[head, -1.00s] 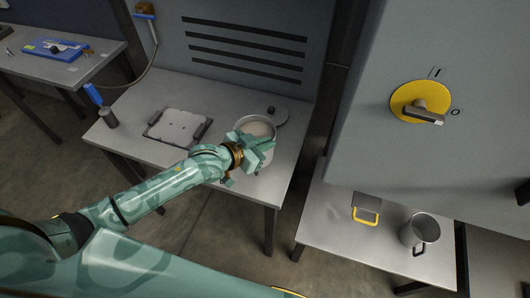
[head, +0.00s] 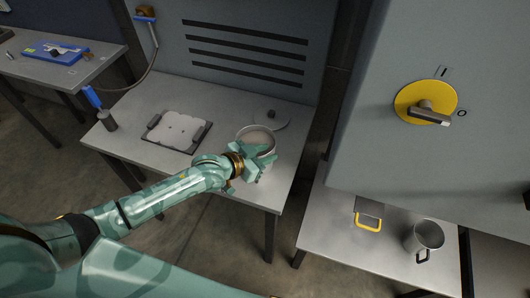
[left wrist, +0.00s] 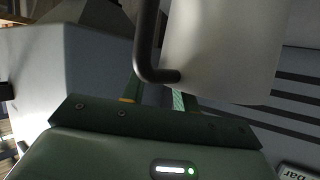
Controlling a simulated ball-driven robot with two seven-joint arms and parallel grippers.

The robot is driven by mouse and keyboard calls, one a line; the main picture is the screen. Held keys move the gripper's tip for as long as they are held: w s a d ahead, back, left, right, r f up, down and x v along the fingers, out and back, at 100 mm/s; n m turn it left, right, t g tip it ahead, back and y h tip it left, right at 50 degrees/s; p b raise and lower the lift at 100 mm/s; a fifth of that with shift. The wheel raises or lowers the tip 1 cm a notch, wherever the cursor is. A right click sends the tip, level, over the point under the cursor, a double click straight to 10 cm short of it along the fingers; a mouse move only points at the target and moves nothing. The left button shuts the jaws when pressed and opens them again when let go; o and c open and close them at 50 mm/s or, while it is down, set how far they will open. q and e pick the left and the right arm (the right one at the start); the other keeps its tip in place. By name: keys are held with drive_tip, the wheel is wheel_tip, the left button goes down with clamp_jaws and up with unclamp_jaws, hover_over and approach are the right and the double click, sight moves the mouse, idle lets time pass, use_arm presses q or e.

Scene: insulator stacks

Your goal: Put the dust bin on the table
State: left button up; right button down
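The dust bin (head: 257,137), a pale round metal container open at the top, is over the front right part of the left table (head: 226,101). In the left wrist view its smooth wall (left wrist: 225,50) and dark bent handle (left wrist: 147,35) fill the upper middle. My left gripper (head: 256,163) is at the bin's near side, its fingers on either side of the handle, apparently shut on it; the handle hides the fingertips. The bin looks upright. I cannot tell whether its base touches the table. My right gripper is not in view.
A round lid (head: 270,119) lies behind the bin. A white plate in a dark frame (head: 177,131) and a blue-handled tool (head: 100,110) are to the left. A metal mug (head: 425,238) and yellow-handled piece (head: 368,221) are on the right bench (head: 330,225). A yellow switch (head: 425,103) is above.

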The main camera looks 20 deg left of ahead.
use_arm(q)
drive_tip(key=p+v, duration=0.3)
drive_tip(key=v, duration=0.9)
drive_tip(key=s+a+f+n+g+y, duration=0.1)
drive_tip(key=s+a+f+y, duration=0.2)
drive_tip(key=f, duration=0.5)
drive_tip(key=s+a+f+n+g+y, duration=0.1)
drive_tip(key=s+a+f+g, duration=0.2)
drive_tip(key=f, duration=0.6)
drive_tip(key=s+a+f+n+y, duration=0.1)
drive_tip(key=s+a+f+y, duration=0.15)
drive_tip(key=s+f, duration=0.4)
drive_tip(key=s+d+f+g, duration=0.1)
drive_tip(key=s+f, duration=0.3)
drive_tip(key=s, duration=0.4)
drive_tip(key=s+d+f+g, duration=0.2)
drive_tip(key=s+f, duration=0.3)
drive_tip(key=s, duration=0.4)
drive_tip(key=s+d+f+g, duration=0.1)
drive_tip(key=s+f+g, duration=0.2)
drive_tip(key=s, duration=0.5)
drive_tip(key=shift+s+d+f+y, duration=0.25)
drive_tip(key=shift+s+f+y, duration=0.1)
drive_tip(key=shift+f, duration=0.4)
